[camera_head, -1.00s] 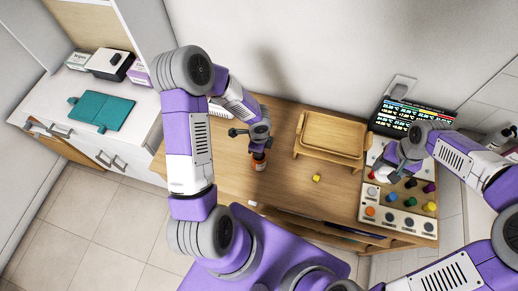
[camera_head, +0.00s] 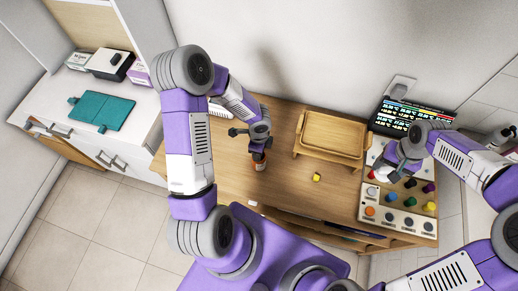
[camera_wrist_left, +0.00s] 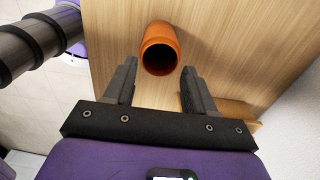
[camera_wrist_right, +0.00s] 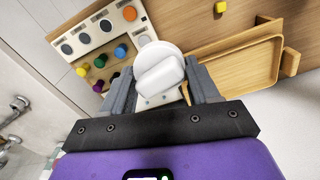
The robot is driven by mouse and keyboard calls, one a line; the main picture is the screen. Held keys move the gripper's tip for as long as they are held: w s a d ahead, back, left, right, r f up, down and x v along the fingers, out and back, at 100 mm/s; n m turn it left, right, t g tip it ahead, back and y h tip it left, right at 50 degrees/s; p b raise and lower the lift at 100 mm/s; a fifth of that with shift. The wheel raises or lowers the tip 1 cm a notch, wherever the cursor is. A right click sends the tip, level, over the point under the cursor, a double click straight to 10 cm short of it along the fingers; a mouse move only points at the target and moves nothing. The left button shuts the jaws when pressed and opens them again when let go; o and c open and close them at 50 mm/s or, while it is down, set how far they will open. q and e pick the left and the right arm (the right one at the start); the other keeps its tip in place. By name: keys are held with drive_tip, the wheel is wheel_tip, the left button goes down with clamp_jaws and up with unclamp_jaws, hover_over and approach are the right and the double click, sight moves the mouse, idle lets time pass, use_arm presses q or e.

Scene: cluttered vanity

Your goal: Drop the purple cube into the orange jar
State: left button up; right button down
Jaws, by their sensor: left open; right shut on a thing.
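My right gripper (camera_wrist_right: 160,84) is shut on a white block-like thing (camera_wrist_right: 158,76) over a round white base.
A pale panel (camera_head: 392,225) with several coloured pieces lies below my right gripper. A wooden tray (camera_head: 331,154) and a small yellow cube (camera_head: 316,177) are in the middle of the desk. A dark display (camera_head: 408,116) stands at the back right.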

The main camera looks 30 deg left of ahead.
wheel_tip(320, 180, up, 6)
drive_tip(key=p, duration=0.5)
drive_tip(key=shift+f, duration=0.1)
use_arm(q)
wheel_tip(320, 180, up, 7)
use_arm(e)
drive_tip(key=shift+f, duration=0.15)
use_arm(q)
drive_tip(key=shift+f, duration=0.15)
